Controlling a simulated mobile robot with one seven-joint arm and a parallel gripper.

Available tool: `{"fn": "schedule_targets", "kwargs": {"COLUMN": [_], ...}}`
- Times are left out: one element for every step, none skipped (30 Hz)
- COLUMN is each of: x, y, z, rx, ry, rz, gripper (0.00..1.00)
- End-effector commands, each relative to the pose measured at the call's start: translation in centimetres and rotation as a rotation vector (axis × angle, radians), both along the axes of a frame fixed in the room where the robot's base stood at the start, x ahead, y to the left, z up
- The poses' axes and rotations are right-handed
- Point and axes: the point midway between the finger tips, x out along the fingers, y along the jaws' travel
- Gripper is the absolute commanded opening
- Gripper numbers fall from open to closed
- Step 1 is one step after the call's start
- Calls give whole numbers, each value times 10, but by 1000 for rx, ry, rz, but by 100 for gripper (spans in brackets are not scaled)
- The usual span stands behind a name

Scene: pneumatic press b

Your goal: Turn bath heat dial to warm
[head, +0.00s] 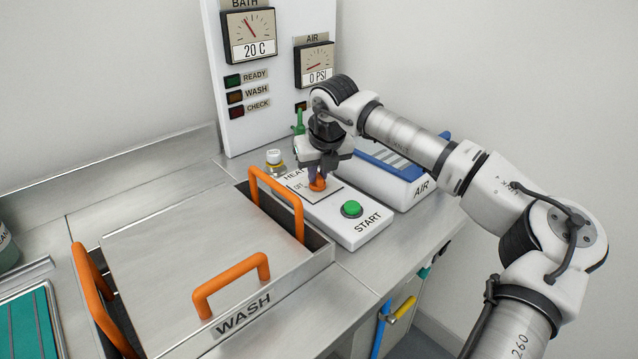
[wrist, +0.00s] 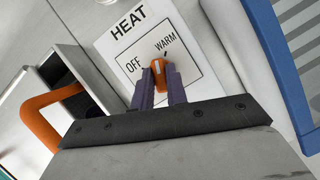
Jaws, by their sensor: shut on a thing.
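The heat dial (wrist: 158,78) is a small orange knob on a white plate (wrist: 128,52) labelled HEAT, OFF and WARM. In the wrist view, my gripper (wrist: 158,70) is shut on it, with one purple-grey finger on each side. The knob lies between the two labels; I cannot tell exactly where it points. In the head view, the orange dial (head: 317,184) shows under my gripper (head: 319,174), which hides part of the plate. The bath gauge (head: 250,36) reads 20 C.
A green START button (head: 352,209) sits on the same panel, just right of the dial. The metal wash basin (head: 318,262) with orange handles (head: 278,190) stands to the left.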

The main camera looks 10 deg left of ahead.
Motion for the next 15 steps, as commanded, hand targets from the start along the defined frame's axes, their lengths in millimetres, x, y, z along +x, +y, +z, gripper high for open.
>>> {"fn": "schedule_targets", "kwargs": {"x": [-1, -1, -1, -1, -1, -1, -1, -1, -1, -1, -1, -1, -1, -1, -1], "y": [0, 0, 0, 1, 1, 1, 1, 1, 1, 1, 1, 1, 1, 1, 2], "z": [-6, -5, -5, -5, -5, -4, -4, -4, -4, -3, -3, -3, -3, -3, -2], "rx": [-5, -5, -4, -4, -4, -3, -4, -4, -3, -3, -4, -3, -3, -3, -3], "ry": [-1, -1, -1, -1, -1, 0, -1, 0, 1, 1, 0, 1, 1, 1, 1], "rz": [-40, -66, -100, -124, -148, -178, -200, -221, -247, -265, -282, -303, -316, -330, -345], "gripper": [0, 0, 0, 0, 0, 0, 0, 0, 0, 0, 0, 0, 0, 0, 0]}}
